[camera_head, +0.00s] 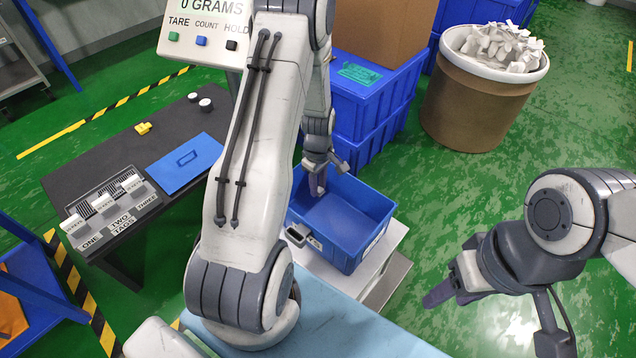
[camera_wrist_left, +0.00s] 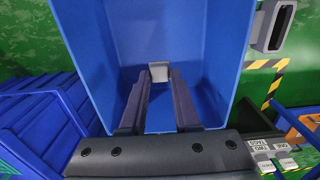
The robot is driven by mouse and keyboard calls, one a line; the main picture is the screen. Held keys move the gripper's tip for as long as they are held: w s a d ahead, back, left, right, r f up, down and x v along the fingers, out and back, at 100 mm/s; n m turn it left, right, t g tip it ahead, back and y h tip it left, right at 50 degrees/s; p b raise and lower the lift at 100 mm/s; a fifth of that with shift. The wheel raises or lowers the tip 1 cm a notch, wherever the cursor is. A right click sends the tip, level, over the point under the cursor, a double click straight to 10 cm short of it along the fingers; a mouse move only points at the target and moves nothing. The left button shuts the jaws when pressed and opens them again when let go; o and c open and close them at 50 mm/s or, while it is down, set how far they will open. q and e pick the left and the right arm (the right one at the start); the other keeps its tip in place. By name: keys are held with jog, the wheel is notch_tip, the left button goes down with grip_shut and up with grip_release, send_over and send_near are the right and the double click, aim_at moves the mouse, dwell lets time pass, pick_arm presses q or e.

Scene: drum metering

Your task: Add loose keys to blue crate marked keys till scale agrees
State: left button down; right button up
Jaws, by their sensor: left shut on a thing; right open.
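The blue crate (camera_head: 345,215) stands on a white platform (camera_head: 385,270), its front label partly hidden, with "YS" readable. I see no keys on the visible part of its floor. My left gripper (camera_head: 318,190) hangs over the crate's back left part, fingers pointing down. In the left wrist view it is shut on a small pale grey piece (camera_wrist_left: 159,71), apparently a key, with the crate's blue walls (camera_wrist_left: 215,50) around it. The scale display (camera_head: 212,6) shows "0 GRAMS"; anything left of the 0 is cut off. My right gripper (camera_head: 450,285) is open and empty, right of the crate.
A brown drum (camera_head: 465,105) full of loose white pieces (camera_head: 500,48) stands at the back right. Stacked blue crates (camera_head: 365,110) with a cardboard box (camera_head: 385,25) stand behind the crate. A dark table (camera_head: 110,165) at left holds a blue panel (camera_head: 185,162) and tags (camera_head: 110,210).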

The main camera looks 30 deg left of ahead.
pick_arm(q)
jog(key=b, duration=0.4)
send_over(318, 215)
jog(key=shift+f, duration=3.45)
jog(key=shift+f+b, duration=1.65)
jog(key=shift+f, duration=0.85)
jog(key=c, duration=0.6)
grip_release()
jog(key=shift+o, duration=0.2)
